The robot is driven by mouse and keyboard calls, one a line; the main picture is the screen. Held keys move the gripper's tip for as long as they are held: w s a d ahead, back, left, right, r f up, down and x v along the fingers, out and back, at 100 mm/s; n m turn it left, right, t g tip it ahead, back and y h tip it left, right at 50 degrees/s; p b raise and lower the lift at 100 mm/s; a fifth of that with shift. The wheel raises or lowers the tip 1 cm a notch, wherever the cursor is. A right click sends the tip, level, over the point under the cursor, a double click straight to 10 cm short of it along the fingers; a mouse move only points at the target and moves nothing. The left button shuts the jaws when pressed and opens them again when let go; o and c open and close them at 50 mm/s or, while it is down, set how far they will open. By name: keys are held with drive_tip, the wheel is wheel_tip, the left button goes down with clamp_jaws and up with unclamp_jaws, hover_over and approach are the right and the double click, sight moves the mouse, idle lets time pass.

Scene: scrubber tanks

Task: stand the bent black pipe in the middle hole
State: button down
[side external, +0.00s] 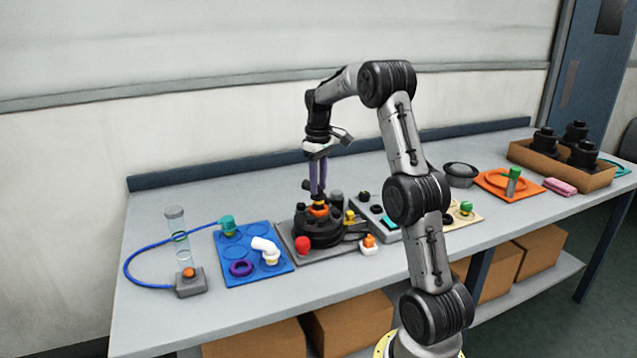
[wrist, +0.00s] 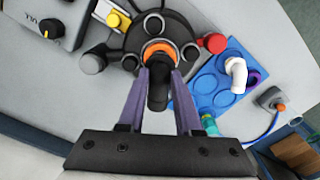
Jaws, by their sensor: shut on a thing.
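My gripper (side external: 318,190) is above the black round tank unit (side external: 318,232), its purple fingers pointing down. In the wrist view the fingers (wrist: 160,82) are closed on the bent black pipe (wrist: 158,98), one on each side. An orange ring (wrist: 160,47) shows at the far end of the pipe, at the middle of the unit; the ring also shows in the side view (side external: 319,211). The hole itself is hidden, so I cannot tell whether the pipe is in it.
Around the middle stand several black caps, a red knob (side external: 303,244) and a yellow valve (side external: 350,216). Left is a blue tray (side external: 228,271) with a white elbow (side external: 265,247), purple ring (side external: 241,268) and teal fitting (side external: 228,224). A grey control box (side external: 372,207) stands close right.

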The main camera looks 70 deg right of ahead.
drive_tip(key=shift+f, duration=1.25)
idle(1.4)
unclamp_jaws()
idle(0.6)
idle(0.4)
drive_tip(key=shift+r, duration=3.55)
